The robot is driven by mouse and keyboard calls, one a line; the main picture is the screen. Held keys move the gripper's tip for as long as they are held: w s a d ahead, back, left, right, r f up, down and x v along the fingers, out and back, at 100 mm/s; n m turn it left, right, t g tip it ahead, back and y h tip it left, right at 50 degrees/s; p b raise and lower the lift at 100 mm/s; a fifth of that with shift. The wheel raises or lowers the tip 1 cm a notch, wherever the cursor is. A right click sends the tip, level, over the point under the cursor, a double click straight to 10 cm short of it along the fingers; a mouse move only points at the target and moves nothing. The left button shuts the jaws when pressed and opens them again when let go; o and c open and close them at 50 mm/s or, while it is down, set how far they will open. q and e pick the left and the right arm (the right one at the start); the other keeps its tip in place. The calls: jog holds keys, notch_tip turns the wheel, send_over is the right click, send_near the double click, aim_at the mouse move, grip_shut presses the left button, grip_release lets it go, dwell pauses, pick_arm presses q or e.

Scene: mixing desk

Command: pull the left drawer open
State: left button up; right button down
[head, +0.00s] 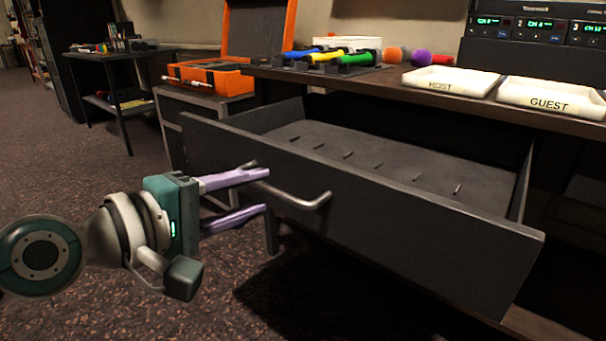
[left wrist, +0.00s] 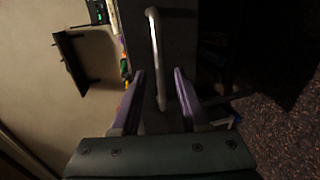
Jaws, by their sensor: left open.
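The left drawer (head: 370,213) is dark grey and stands pulled well out from under the desk. Its inside floor shows, with several small upright pegs on it. The drawer's metal bar handle (head: 312,203) is on its front face, and it also shows in the left wrist view (left wrist: 156,50). My left gripper (head: 267,191) is open, with its two lilac fingers pointing at the left end of the handle. In the left wrist view the fingers (left wrist: 158,80) lie on either side of the handle's near end, apart from it. I cannot tell the exact gap. My right gripper is not in view.
The desk top (head: 420,98) above the drawer holds a white HOST tray (head: 449,88), a white GUEST tray (head: 550,107) and several coloured microphones (head: 345,57). An orange case (head: 215,80) stands behind the drawer's left end. Carpeted floor (head: 80,165) is clear at the left.

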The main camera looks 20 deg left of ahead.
pick_arm(q)
jog(key=v, duration=0.6)
jog(key=shift+s+p, duration=0.25)
jog(key=shift+p, duration=0.2)
jog(key=s+d+r+m+g+p, duration=0.3)
jog(key=s+d+r+m+p, duration=0.25)
jog(key=r+p, duration=0.4)
jog(key=s+d+r+m+g+p, duration=0.35)
jog(key=r+m+p, duration=0.3)
jog(key=p, duration=0.55)
jog(key=s+a+r+m+g+y+p, duration=0.25)
jog(key=s+r+p, duration=0.25)
jog(key=r+p, duration=0.35)
jog(key=s+a+r+m+g+y+p, duration=0.1)
jog(key=s+a+r+g+y+p, duration=0.15)
jog(key=s+r+p, duration=0.5)
notch_tip(320, 180, up, 36)
jog(key=w+p, duration=0.1)
jog(key=p, duration=3.6)
jog(key=shift+w+a, duration=0.35)
jog(key=shift+a, duration=0.05)
